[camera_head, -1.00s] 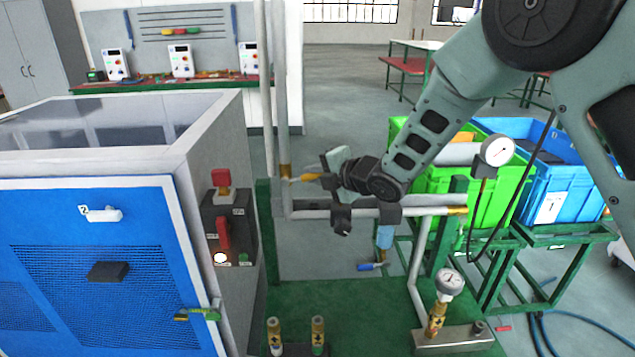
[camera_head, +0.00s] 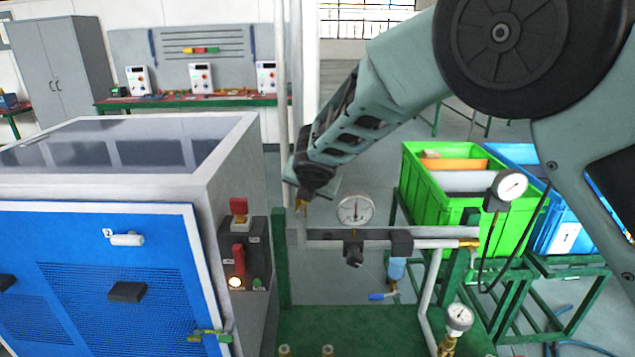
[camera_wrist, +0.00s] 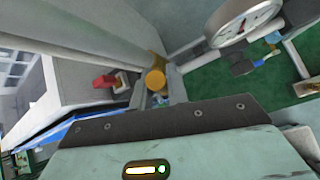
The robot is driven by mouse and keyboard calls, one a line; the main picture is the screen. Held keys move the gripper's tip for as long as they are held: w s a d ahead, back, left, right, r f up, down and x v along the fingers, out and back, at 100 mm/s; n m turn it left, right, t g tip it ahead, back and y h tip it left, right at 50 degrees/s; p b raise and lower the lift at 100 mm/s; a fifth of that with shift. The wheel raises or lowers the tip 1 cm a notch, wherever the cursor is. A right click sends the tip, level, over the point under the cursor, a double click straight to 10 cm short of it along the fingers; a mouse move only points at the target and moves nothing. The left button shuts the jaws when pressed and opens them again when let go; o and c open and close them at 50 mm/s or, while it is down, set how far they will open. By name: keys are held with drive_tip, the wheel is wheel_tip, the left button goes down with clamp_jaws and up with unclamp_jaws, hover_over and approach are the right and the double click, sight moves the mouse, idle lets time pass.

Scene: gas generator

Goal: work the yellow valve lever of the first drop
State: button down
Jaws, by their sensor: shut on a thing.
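The yellow valve lever (camera_head: 302,208) is on the upright grey pipe at the left end of the pipe frame. Only a small part of it shows below my gripper (camera_head: 304,196) in the head view. In the wrist view its rounded yellow end (camera_wrist: 155,80) shows just beyond the gripper body, between grey finger parts. My gripper is shut on the lever. The jaws and the valve body are mostly hidden by the wrist, so the lever's exact angle is hard to tell.
A round gauge (camera_head: 355,210) stands close right of my gripper, above the horizontal pipe (camera_head: 432,243). The blue-doored machine (camera_head: 110,290) with red switches (camera_head: 239,258) is at left. A blue-handled valve (camera_head: 382,296) hangs below the pipe. Green (camera_head: 440,205) and blue bins are at right.

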drive_tip(key=a+h+p, duration=0.1)
drive_tip(key=p, duration=0.1)
drive_tip(key=a+n+h+p, duration=0.1)
drive_tip(key=shift+r+p, duration=0.35)
drive_tip(key=shift+a+f+n+h+p, duration=0.15)
drive_tip(key=shift+a+n+h+p, duration=0.2)
drive_tip(key=shift+p, duration=0.25)
drive_tip(key=shift+d+f, duration=0.1)
drive_tip(key=c, duration=1.4)
unclamp_jaws()
drive_tip(key=shift+o, duration=0.2)
drive_tip(key=b+v, duration=0.5)
drive_tip(key=v, duration=1.2)
drive_tip(key=shift+s+a, duration=0.2)
